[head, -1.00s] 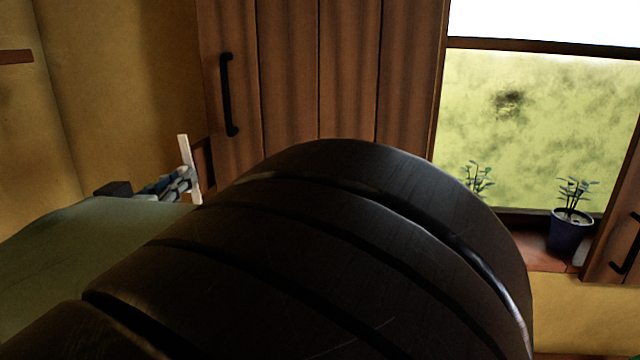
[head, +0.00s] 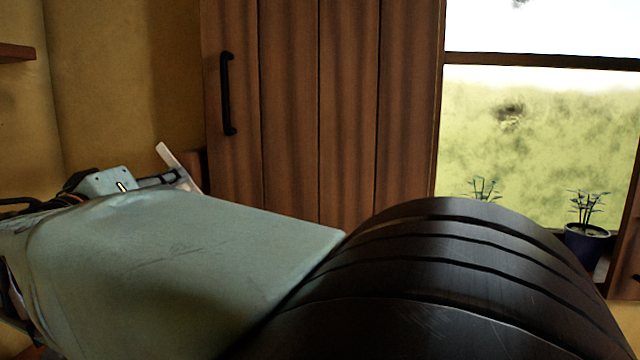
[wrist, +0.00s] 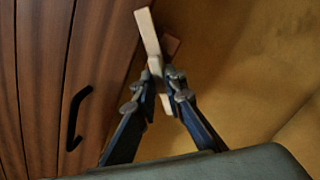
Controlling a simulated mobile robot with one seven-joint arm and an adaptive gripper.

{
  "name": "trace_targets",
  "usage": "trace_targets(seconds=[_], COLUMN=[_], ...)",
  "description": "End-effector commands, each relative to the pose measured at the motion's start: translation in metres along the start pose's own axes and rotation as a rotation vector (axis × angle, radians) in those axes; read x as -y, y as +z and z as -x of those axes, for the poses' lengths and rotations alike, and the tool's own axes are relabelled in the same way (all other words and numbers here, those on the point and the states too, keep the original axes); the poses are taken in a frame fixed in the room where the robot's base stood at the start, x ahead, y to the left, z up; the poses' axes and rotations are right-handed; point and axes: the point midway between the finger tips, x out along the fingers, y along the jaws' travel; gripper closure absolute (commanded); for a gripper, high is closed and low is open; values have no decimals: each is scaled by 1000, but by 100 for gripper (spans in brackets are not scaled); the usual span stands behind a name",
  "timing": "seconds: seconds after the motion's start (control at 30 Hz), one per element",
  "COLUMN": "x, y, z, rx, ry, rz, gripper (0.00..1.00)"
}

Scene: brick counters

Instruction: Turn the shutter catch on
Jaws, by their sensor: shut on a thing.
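The shutter catch (wrist: 148,36) is a pale wooden bar on a darker wooden mount (wrist: 171,45) at the shutter's edge. In the wrist view it stands tilted, its upper end leaning left. In the head view the catch (head: 178,165) also leans with its top to the left. My gripper (wrist: 162,82) is shut on the catch near its middle, the fingers on both sides of it. The wooden shutter (head: 310,110) with its black handle (head: 227,93) is beside it. My arm hides most of the gripper in the head view.
A second shutter (head: 626,240) stands at the far right of the window. A potted plant (head: 586,240) in a blue pot is on the sill, with another plant (head: 483,188) partly hidden by my arm. A yellow wall (wrist: 245,70) lies right of the catch.

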Motion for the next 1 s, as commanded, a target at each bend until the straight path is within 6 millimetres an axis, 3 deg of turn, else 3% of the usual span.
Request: trace_targets(seconds=[0.6, 1.0], x=[0, 2], y=[-1, 0], z=[-1, -1], rx=[1, -1], ry=[3, 2], rz=[577, 838], gripper=[100, 100])
